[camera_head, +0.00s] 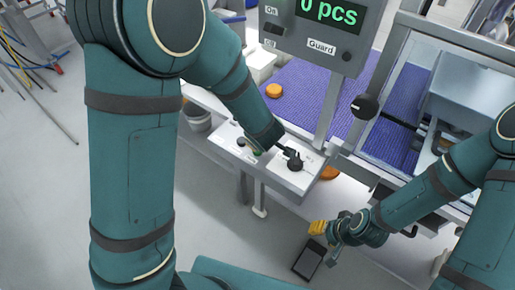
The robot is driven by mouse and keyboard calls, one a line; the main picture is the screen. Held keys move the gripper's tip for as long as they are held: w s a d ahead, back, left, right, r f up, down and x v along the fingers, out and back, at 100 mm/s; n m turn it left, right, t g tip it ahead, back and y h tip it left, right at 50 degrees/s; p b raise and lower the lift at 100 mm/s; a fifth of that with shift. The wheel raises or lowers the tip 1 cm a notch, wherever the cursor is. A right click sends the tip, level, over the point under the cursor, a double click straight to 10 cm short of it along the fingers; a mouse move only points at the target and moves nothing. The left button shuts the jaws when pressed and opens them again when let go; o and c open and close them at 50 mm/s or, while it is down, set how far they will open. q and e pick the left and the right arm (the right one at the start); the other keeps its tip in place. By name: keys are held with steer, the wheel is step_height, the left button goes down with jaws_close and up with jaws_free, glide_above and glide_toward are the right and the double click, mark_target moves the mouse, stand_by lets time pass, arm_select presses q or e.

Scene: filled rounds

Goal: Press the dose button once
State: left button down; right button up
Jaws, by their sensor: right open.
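A white control box (227,134) at the front edge of the machine carries small buttons. A dark button with green (257,152) shows beside my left arm; I cannot read which one is the dose button. My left gripper (292,159) is over the right part of the box top, small and dark; I cannot tell if it touches the box or whether it is open. My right gripper (333,245) is open, low in front of the machine, well apart from the box. A yellow-orange piece (318,228) shows beside it.
A display (325,20) reads "0 pcs" above labels "On" and "Guard". Orange rounds lie on the purple belt (310,85) and at the machine's front (329,173). A clear guard with a black knob (365,106) stands right. A dark flat object (309,259) is below.

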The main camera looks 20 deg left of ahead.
arm_select(q)
steer(key=shift+f, duration=0.15)
stand_by(0.8)
steer(key=shift+f, duration=0.35)
steer(key=shift+f+b, duration=0.5)
steer(key=shift+b, duration=0.15)
stand_by(0.6)
steer(key=shift+r, duration=0.1)
steer(key=shift+r+p, duration=0.9)
steer(key=shift+p, duration=0.2)
step_height(320, 180, up, 5)
steer(key=p, duration=0.5)
